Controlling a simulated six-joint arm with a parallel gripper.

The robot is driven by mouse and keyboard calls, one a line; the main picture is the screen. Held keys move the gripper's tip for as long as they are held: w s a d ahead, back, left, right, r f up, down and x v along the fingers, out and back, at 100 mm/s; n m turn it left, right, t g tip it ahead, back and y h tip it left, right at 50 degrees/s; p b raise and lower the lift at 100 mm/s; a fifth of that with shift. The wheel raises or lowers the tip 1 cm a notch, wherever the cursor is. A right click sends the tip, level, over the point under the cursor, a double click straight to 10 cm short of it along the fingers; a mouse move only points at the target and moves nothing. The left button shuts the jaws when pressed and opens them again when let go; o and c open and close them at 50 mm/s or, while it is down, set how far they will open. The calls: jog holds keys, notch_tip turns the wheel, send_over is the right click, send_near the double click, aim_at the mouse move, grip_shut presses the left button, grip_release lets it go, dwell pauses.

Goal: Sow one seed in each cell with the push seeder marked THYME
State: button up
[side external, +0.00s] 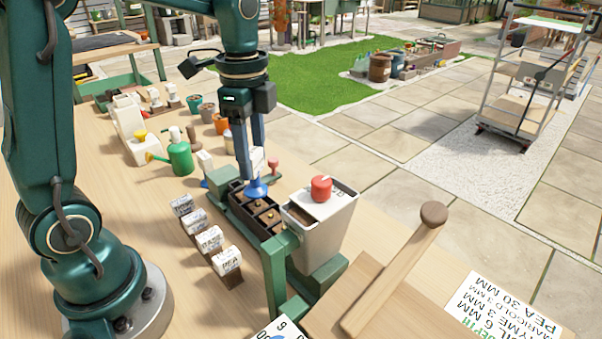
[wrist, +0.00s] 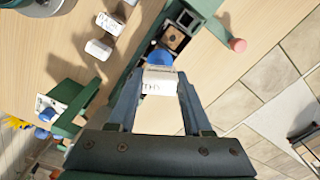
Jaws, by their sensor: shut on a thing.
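My gripper (side external: 251,163) is shut on a white push seeder, whose label (wrist: 159,86) reads "THY" in the wrist view. The seeder's blue end (side external: 256,188) points down over the dark cell tray (side external: 236,204). I cannot tell whether this end touches the tray. The tray sits in a green frame and has a row of square cells. Small tan spots show in the nearer cells (side external: 268,217); in the wrist view one open cell (wrist: 174,38) has a brown filling with a pale spot. The cell under the seeder is hidden.
A grey bin (side external: 318,235) with a red knob (side external: 321,187) stands close to the tray. White-labelled blocks (side external: 226,261) line its left side. A wooden mallet-like tool (side external: 400,262) and a depth card (side external: 505,308) lie in front. A green watering can (side external: 180,157) stands behind left.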

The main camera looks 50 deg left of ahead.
jog(key=shift+a+f, duration=0.25)
jog(key=shift+a, duration=0.4)
jog(key=shift+a+f, duration=0.3)
jog(key=shift+a, duration=0.3)
jog(key=shift+a+f, duration=0.25)
jog(key=shift+a, duration=0.4)
jog(key=shift+f, duration=0.65)
dwell(0.5)
notch_tip(320, 180, up, 3)
dwell(0.6)
dwell(0.4)
